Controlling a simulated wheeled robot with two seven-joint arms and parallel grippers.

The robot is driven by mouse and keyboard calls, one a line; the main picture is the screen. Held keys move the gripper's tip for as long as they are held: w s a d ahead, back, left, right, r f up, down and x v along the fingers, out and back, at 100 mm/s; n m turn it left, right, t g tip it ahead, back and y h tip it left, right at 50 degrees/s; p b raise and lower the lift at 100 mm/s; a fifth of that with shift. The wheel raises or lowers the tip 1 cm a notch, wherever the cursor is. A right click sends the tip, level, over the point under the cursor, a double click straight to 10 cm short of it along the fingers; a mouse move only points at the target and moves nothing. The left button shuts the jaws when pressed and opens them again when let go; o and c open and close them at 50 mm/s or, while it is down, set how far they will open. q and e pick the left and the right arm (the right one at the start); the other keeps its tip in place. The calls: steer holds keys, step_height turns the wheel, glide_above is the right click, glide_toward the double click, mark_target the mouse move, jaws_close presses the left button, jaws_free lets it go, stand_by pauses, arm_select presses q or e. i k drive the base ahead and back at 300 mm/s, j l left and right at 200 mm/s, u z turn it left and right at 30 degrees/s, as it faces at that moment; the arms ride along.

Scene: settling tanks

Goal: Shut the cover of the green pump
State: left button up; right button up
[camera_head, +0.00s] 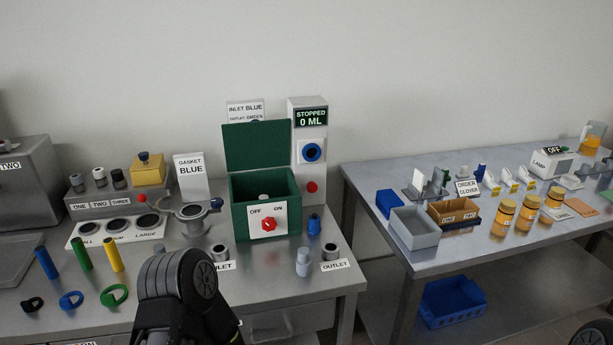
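The green pump (240,224) is a green box on the left steel table. Its green cover (257,147) stands up, open, at the back of the box, so the inside shows with a pale round part in it. A white panel (256,226) on its front carries a red knob between OFF and ON. A black part of my arm rises from the bottom edge, in front of and left of the pump. A dark part of mine shows at the bottom right corner. I see no fingertips of either gripper, and nothing touches the cover.
A white post with a display reading STOPPED 0 ML (310,118) stands right behind the pump. A clamp-like grey fitting (193,213) is to its left. Grey and blue cylindrical fittings stand in front and right. A second table (490,250) holds bins and orange jars.

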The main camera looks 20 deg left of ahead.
mark_target(255, 144)
steer(key=i+j+z, duration=0.1)
steer(key=j+z, duration=0.3)
steer(key=j, duration=0.6)
steer(key=j+z, duration=0.35)
steer(key=j, duration=0.65)
